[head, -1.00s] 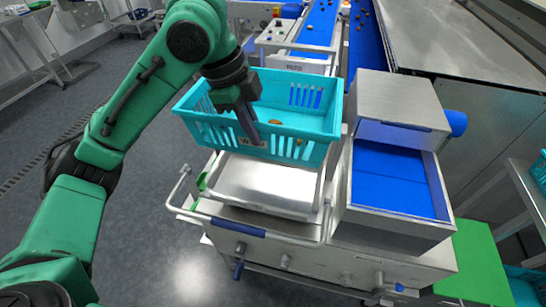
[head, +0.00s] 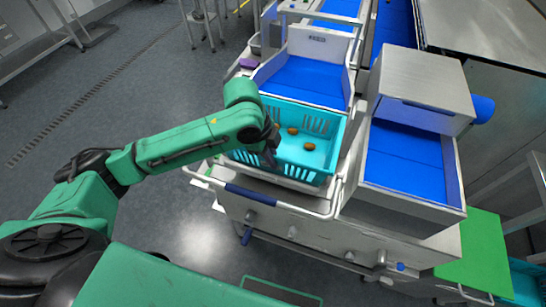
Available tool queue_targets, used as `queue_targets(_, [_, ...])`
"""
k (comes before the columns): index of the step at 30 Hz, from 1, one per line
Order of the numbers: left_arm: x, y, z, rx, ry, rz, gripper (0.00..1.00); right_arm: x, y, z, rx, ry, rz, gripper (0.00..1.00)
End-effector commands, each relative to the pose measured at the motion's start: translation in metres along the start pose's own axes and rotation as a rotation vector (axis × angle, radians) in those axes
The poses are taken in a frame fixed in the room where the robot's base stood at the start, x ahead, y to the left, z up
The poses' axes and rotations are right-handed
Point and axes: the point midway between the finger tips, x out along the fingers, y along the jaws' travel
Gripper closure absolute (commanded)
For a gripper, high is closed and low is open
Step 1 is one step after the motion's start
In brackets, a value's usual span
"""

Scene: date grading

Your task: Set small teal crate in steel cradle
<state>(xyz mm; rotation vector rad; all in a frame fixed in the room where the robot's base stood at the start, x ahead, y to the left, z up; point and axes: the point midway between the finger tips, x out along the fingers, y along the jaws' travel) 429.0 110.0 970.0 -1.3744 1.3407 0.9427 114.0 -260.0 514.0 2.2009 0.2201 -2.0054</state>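The small teal crate (head: 335,140) sits low over the steel cradle on the cart, with several brown dates on its floor. The crate looks about level and hides nearly all of the cradle, so I cannot tell whether it is fully seated. My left gripper (head: 269,157) is at the crate's near wall, left of its middle, and appears shut on the rim. Its dark wrist partly covers the fingers. My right gripper is out of view.
A tubular rail (head: 275,204) runs along the cart's front. A blue-lined chute (head: 305,78) stands just behind the crate. A steel box with a blue-lined tray (head: 405,160) stands close on the right. Open floor (head: 150,115) lies left.

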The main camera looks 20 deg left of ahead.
Motion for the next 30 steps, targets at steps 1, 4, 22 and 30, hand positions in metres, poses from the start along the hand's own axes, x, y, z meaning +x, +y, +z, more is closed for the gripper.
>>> queue_targets(1, [0.0, -0.001, 0.0, 0.001, 0.001, -0.005, 1.0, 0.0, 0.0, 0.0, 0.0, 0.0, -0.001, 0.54])
queue_targets(4, [-0.001, -0.001, 0.0, 0.001, 0.001, -0.005, 1.0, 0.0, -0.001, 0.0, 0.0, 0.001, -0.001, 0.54])
queue_targets(22, [-0.006, -0.001, 0.0, 0.0, 0.0, -0.005, 0.65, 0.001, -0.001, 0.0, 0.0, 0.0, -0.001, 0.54])
queue_targets(30, [-0.072, -0.002, 0.0, 0.0, 0.0, -0.009, 0.65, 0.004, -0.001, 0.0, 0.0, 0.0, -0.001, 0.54])
